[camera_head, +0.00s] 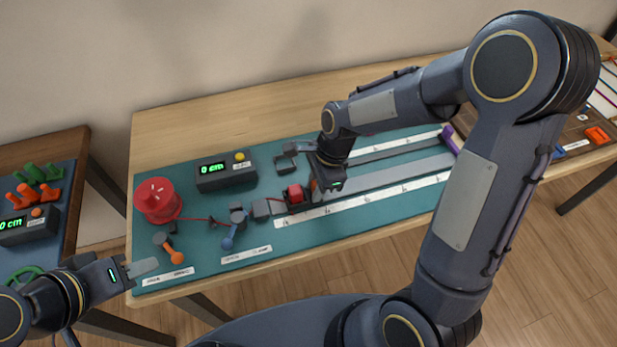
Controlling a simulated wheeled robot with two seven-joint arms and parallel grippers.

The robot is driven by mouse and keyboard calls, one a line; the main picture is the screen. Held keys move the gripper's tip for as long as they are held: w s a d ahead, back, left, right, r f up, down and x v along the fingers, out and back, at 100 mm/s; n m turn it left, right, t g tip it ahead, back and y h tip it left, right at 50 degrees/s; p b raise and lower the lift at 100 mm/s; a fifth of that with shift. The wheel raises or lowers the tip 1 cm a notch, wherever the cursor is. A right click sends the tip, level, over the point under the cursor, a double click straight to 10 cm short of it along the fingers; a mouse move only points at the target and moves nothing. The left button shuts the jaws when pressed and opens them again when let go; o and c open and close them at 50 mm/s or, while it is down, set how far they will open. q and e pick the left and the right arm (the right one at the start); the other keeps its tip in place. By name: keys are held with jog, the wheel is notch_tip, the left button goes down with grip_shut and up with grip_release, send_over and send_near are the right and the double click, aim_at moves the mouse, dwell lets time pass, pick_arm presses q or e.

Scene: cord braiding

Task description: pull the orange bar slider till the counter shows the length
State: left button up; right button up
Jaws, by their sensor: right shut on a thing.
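The orange bar slider (314,186) shows as a small orange part at the near end of the grey track, mostly hidden by my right gripper. My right gripper (325,180) is shut on it. The counter (227,172) is a dark box on the teal mat with a green display reading 0 cm and a yellow button on top. A red block (295,193) sits in a dark holder just left of the slider. My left gripper (140,268) is at the mat's front left corner, away from the slider; its jaw opening is unclear.
A red spool (158,201) stands at the mat's left with red cord leading right. An orange lever (170,247) and a blue lever (231,233) lie in front. Ruler strips (360,202) flank the track, which runs clear toward a purple bar (449,140). My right arm covers the right side.

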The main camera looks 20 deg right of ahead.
aim_at(400, 174)
jog(key=d, duration=1.3)
jog(key=d+p, duration=0.1)
jog(key=d, duration=0.6)
jog(key=shift+w+f, duration=0.15)
jog(key=shift+f, duration=0.1)
jog(key=shift+d, duration=0.15)
jog(key=shift+d, duration=1.4)
jog(key=o, duration=0.9)
